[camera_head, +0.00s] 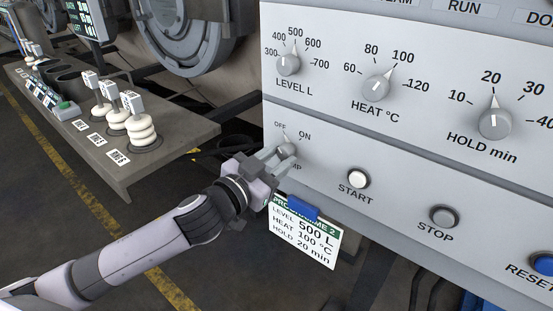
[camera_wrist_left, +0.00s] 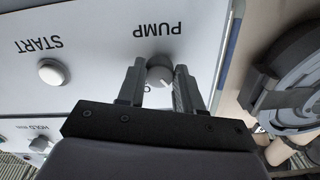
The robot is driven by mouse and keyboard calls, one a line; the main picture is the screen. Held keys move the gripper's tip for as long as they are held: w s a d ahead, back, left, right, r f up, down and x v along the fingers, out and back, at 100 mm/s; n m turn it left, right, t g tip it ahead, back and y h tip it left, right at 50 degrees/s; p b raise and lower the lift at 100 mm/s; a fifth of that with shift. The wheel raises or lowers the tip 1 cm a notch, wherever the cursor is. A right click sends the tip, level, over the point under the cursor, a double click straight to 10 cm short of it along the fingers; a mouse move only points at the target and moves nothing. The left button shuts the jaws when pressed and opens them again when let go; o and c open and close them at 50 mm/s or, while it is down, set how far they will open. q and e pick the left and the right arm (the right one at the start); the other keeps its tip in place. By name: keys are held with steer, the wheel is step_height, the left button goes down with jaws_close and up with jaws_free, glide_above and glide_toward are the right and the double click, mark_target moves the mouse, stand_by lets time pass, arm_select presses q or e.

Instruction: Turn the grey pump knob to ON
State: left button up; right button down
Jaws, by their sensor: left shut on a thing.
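The grey pump knob (camera_head: 287,151) is on the lower left of the white control panel, below the OFF and ON labels. Its pointer appears to lean up toward OFF. My left gripper (camera_head: 278,154) reaches it from the left and is shut on it. In the left wrist view, upside down, the knob (camera_wrist_left: 159,71) sits between the two fingers of my left gripper (camera_wrist_left: 158,82), under the PUMP label. A finger hides part of the small lettering there. My right gripper is not in view.
The START button (camera_head: 358,179), STOP button (camera_head: 443,216) and blue RESET button (camera_head: 543,263) lie to the right. The LEVEL knob (camera_head: 288,64) is above. A programme card (camera_head: 304,237) hangs just below my gripper. A grey bench (camera_head: 165,150) with white bobbin-like pieces stands left.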

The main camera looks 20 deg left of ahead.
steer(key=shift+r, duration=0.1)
arm_select(q)
steer(key=shift+r+m+p, duration=0.1)
steer(key=shift+m+p, duration=0.5)
steer(key=shift+m, duration=0.2)
steer(key=m+p, duration=0.1)
steer(key=m, duration=0.1)
steer(key=shift+a+m, duration=0.1)
steer(key=shift+m, duration=0.2)
steer(key=shift+r+m+p, duration=0.1)
steer(key=shift+m+p, duration=0.65)
steer(key=shift+m, duration=0.15)
steer(key=shift+m+p, duration=0.45)
steer(key=shift+m, duration=0.45)
steer(key=m+p, duration=0.1)
steer(key=m, duration=0.1)
steer(key=shift+m, duration=0.3)
steer(key=shift+m+p, duration=0.6)
steer(key=shift+m, duration=1)
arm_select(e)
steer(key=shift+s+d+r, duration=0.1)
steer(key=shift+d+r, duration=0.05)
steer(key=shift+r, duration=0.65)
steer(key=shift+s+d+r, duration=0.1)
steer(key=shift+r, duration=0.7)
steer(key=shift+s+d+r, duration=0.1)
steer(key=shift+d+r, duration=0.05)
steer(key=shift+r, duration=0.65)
